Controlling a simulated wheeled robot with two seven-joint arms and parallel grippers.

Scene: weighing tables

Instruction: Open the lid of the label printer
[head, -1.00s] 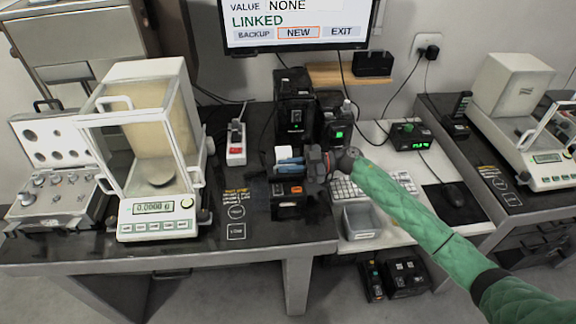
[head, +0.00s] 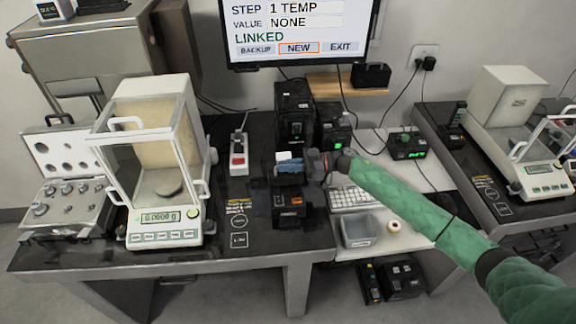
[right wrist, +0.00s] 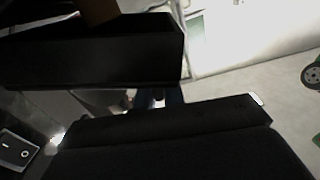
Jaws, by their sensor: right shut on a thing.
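The label printer (head: 291,212) is a small black box with an orange button, near the front edge of the middle table. My right gripper (head: 290,166) reaches in from the right at the printer's top, its blue fingertips over it. It is shut on what appears to be the printer's lid; the fingers and wrist hide much of the lid, and I cannot tell how far it is raised. The right wrist view is mostly dark surfaces close up, with a bit of blue fingertip (right wrist: 158,98) between them. My left gripper is not in view.
A glass-sided balance (head: 160,165) stands left of the printer, with a red-switched power strip (head: 238,152) between. Black devices (head: 294,112) stand behind. A grey bin (head: 358,230), a keyboard (head: 352,197) and a small roll (head: 393,227) are to the right. A monitor (head: 297,30) hangs above.

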